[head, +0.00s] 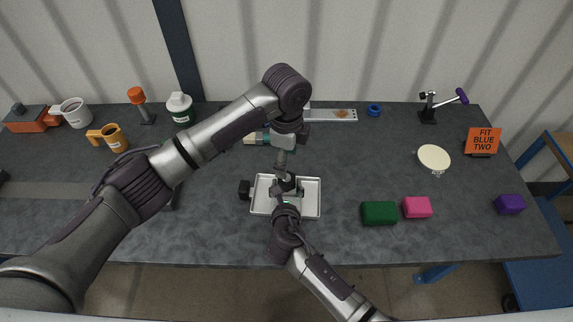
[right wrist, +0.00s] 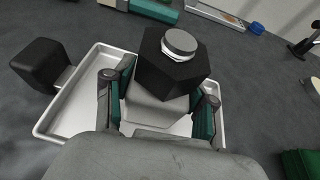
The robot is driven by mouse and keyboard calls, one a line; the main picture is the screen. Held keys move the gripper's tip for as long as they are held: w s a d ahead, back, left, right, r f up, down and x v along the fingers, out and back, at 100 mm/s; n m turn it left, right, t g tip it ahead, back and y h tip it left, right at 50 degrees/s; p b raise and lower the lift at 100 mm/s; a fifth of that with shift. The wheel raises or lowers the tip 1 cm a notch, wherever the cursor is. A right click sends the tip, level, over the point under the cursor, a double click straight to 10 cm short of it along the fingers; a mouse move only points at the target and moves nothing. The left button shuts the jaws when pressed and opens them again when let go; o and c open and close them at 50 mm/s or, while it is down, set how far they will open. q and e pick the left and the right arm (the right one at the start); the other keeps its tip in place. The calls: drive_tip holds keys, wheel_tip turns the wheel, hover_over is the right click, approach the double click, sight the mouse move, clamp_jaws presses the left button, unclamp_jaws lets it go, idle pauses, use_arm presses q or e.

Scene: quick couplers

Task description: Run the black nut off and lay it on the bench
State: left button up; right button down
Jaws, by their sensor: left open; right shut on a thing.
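The black nut (right wrist: 172,72) is a dark hexagonal piece in the right wrist view. It sits around a silver round-topped stud (right wrist: 179,44) above a pale grey block (right wrist: 155,110). My right gripper (right wrist: 160,100) has its green-padded fingers on both sides of this grey block and is shut on it, below the nut. In the head view my right gripper (head: 287,189) is over the white tray (head: 311,211), and the nut is hard to make out there. My left gripper (head: 281,160) is open, pointing down just above and behind the right one, apart from the nut as far as I can tell.
A black block (head: 244,190) stands at the tray's left rim. A blue ring (head: 374,110) lies at the back. Green (head: 379,213) and pink (head: 417,207) blocks sit right of the tray. An orange sign (head: 482,141) reads "FIT BLUE TWO". Bare bench (head: 345,160) shows behind the blocks.

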sight(287, 187)
use_arm(q)
drive_tip(key=m, duration=0.4)
drive_tip(key=shift+m, duration=0.3)
drive_tip(key=m, duration=0.4)
drive_tip(key=shift+m, duration=0.3)
drive_tip(key=m, duration=0.9)
drive_tip(key=shift+f, duration=0.1)
drive_tip(key=shift+m, duration=0.3)
wheel_tip(287, 187, down, 8)
drive_tip(key=shift+r, duration=0.15)
